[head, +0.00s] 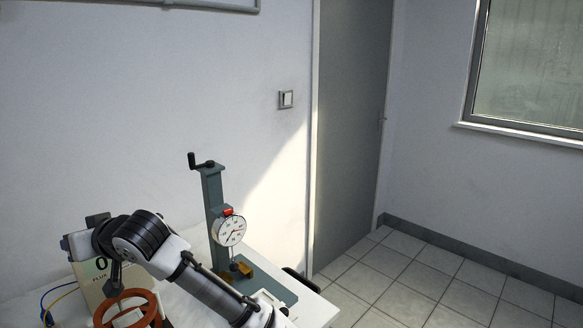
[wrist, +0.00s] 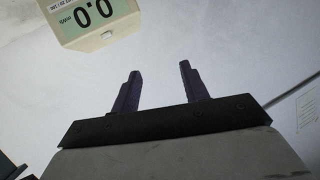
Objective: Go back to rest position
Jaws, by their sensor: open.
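My gripper shows in the wrist view (wrist: 160,80), its two dark fingers spread apart with nothing between them. A cream box (head: 92,290), partly behind my arm, shows in the head view.
A grey-green stand (head: 213,200) with a crank and a round dial gauge (head: 230,231) rises just right of my arm. Orange-red rings (head: 128,306) lie at the bottom left.

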